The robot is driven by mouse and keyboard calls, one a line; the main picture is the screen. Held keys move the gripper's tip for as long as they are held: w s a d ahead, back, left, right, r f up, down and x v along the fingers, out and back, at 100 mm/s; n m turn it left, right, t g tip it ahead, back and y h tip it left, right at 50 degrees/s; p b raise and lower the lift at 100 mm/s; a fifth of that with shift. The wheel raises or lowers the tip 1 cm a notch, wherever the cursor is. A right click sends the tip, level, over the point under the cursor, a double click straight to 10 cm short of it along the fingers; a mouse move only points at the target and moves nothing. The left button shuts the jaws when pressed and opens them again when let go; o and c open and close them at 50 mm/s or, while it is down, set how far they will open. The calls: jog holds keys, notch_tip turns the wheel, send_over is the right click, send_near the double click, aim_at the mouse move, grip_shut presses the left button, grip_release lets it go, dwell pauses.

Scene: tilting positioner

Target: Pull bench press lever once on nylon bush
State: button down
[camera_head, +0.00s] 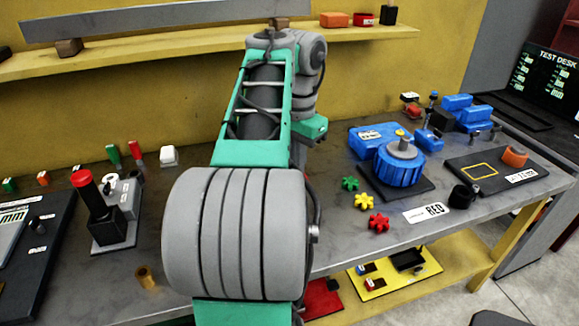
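A small device that looks like the bench press (119,236) stands on the bench at the left, on a flat base. Its thick black lever (96,198) has a red top and leans up to the left. A grey labelled block (124,196) is behind it. A pale ring (111,181) beside this block may be the nylon bush; I cannot tell whether it sits in the press. My arm fills the middle of the view, to the right of the press. My gripper is hidden behind my arm, so its fingers do not show.
A brass bush (145,277) stands near the press's front. Red and green handles (136,153) and a white block (168,155) are behind it. Right of my arm are a blue round fixture (400,163), coloured gears (364,201) and a black tray (490,177). A shelf (180,44) runs above.

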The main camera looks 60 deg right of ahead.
jog(key=shift+s+a+f+b, duration=0.1)
jog(key=shift+f+b, duration=1.85)
jog(key=shift+f, duration=0.3)
notch_tip(320, 180, up, 13)
jog(key=p, duration=1.2)
jog(key=shift+f+p, duration=0.15)
jog(key=shift+p, duration=0.15)
